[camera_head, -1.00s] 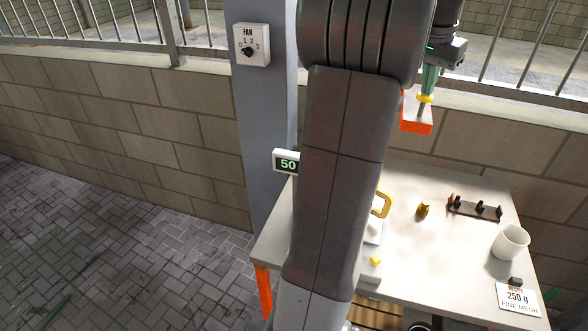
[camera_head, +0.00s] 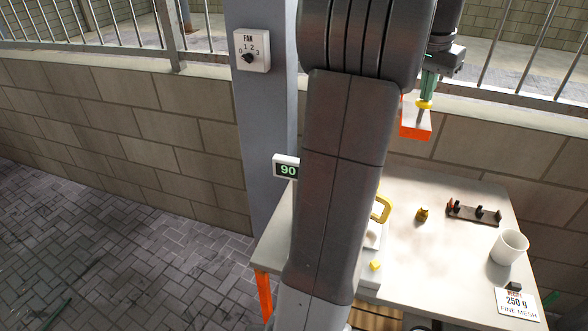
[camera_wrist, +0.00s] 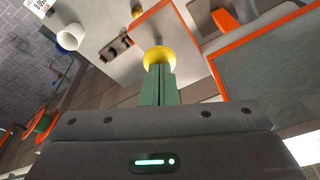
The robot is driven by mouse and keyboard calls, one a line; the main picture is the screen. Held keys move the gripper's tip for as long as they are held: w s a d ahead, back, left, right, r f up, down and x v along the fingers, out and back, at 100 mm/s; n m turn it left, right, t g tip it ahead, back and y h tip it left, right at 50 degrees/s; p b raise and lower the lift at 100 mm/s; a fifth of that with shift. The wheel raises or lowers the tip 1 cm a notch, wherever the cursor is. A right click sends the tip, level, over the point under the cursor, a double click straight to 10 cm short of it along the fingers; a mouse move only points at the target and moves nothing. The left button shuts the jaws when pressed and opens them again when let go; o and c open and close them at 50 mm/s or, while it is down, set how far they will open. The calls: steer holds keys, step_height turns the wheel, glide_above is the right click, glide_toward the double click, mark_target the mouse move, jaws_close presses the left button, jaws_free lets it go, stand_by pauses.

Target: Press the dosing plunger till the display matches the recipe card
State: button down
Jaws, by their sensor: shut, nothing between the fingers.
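The display (camera_head: 287,169) on the post reads 90, its right edge cut by my arm. The recipe card (camera_head: 517,303) at the table's front right reads 250 g, fine mesh. The dosing plunger has a round yellow knob (camera_head: 424,104) on a thin stem above an orange-edged housing (camera_head: 415,131). My gripper (camera_head: 428,98) is shut and empty, pointing down with its green fingertips at the knob. In the wrist view the fingertips (camera_wrist: 158,70) meet the yellow knob (camera_wrist: 159,54), seemingly touching it.
A white cup (camera_head: 509,247), a dark rack (camera_head: 473,213) and a small brownish-yellow item (camera_head: 422,214) stand on the table (camera_head: 450,265). A yellow handle (camera_head: 382,208) is partly behind my arm. A fan dial (camera_head: 252,48) is on the post.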

steer(key=shift+r+p, duration=1.8)
steer(key=shift+r, duration=0.25)
steer(key=shift+f, duration=0.15)
stand_by(0.5)
